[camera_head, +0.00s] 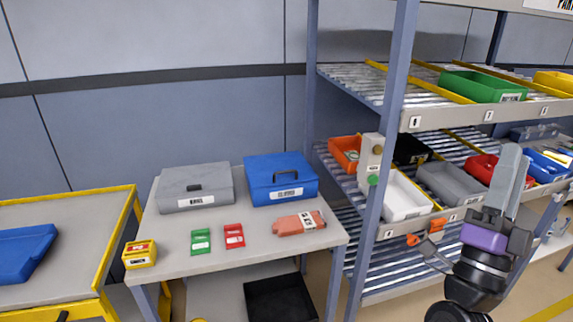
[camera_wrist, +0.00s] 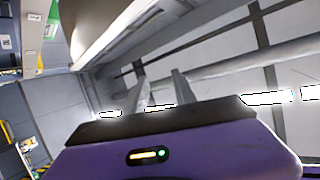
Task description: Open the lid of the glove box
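My gripper (camera_head: 512,172) is raised at the right, in front of the shelf rack and well apart from both boxes. Its fingers point up. In the wrist view my gripper (camera_wrist: 158,72) shows two fingers with an empty gap between them. Neither box shows there.
On the table (camera_head: 262,258) lie a yellow box (camera_head: 139,255), a green packet (camera_head: 201,241), a red packet (camera_head: 234,236) and an orange-red pack (camera_head: 299,222). A rack upright (camera_head: 380,150) stands right of the table. A black bin (camera_head: 280,299) sits below. A yellow-edged cart (camera_head: 75,225) is at left.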

